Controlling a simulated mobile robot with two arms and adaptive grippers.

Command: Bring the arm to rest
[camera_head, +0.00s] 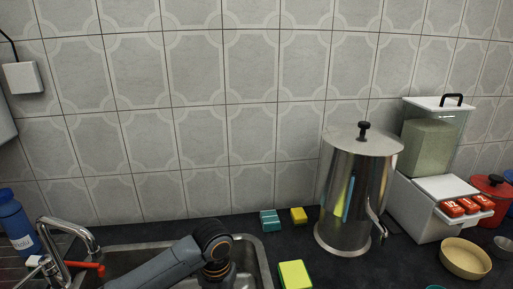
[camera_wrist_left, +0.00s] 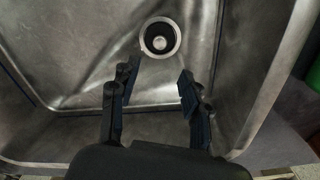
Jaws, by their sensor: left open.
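My left arm comes in from the lower left in the head view and reaches over the steel sink (camera_head: 262,270). Its gripper is hidden below the wrist in that view. In the left wrist view my left gripper (camera_wrist_left: 152,92) is open, with its two dark fingers apart and nothing between them. It points down into the sink basin (camera_wrist_left: 75,60), with the round drain (camera_wrist_left: 160,38) beyond the fingertips. My right gripper shows in neither view.
A tap (camera_head: 65,245) and blue bottle (camera_head: 14,225) stand left. Sponges (camera_head: 295,274), (camera_head: 298,215), (camera_head: 270,220) lie right of the sink. A large steel pot (camera_head: 345,200), white dispenser (camera_head: 430,205) and yellow bowl (camera_head: 465,258) stand further right. The tiled wall closes the back.

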